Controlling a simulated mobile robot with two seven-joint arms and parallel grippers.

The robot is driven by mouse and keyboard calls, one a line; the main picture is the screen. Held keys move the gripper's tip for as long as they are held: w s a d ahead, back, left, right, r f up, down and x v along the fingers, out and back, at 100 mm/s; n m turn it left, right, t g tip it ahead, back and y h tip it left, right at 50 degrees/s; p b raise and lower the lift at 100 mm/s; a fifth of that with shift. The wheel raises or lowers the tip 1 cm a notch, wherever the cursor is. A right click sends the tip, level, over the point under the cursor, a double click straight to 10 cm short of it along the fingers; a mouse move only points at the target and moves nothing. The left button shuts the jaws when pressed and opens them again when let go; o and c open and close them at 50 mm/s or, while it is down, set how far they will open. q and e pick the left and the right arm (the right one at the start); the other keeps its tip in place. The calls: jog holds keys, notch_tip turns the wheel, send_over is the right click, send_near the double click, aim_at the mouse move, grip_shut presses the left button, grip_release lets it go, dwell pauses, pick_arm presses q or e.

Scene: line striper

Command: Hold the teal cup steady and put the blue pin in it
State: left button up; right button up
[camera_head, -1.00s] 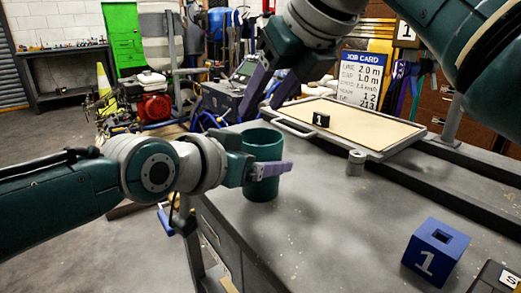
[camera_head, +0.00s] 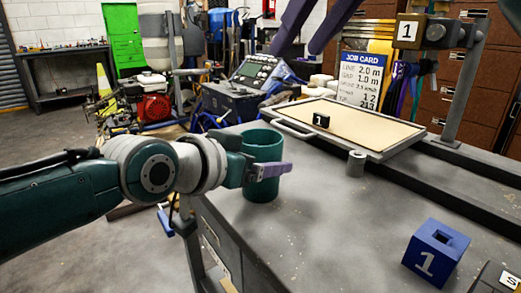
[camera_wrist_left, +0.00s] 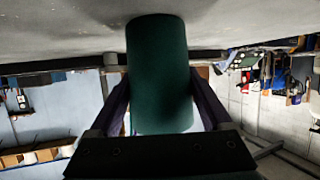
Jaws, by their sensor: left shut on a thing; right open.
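The teal cup (camera_head: 262,150) stands upright near the left edge of the grey bench. My left gripper (camera_head: 270,172) is shut on its side. In the left wrist view the cup (camera_wrist_left: 158,70) sits between both fingers. My right gripper (camera_head: 297,48) is at the top of the head view, above and behind the cup. Its two purple fingers are apart, with nothing seen between them. I cannot make out a blue pin in either view. The cup's inside is mostly hidden, so I cannot tell whether anything is in it.
A blue block (camera_head: 435,255) marked 1, with an empty-looking square hole, stands at the front right. The bench between cup and blue block is clear.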

dwell(0.3)
pick_arm(q)
jog(key=o, duration=1.2)
jog(key=shift+s, duration=0.1)
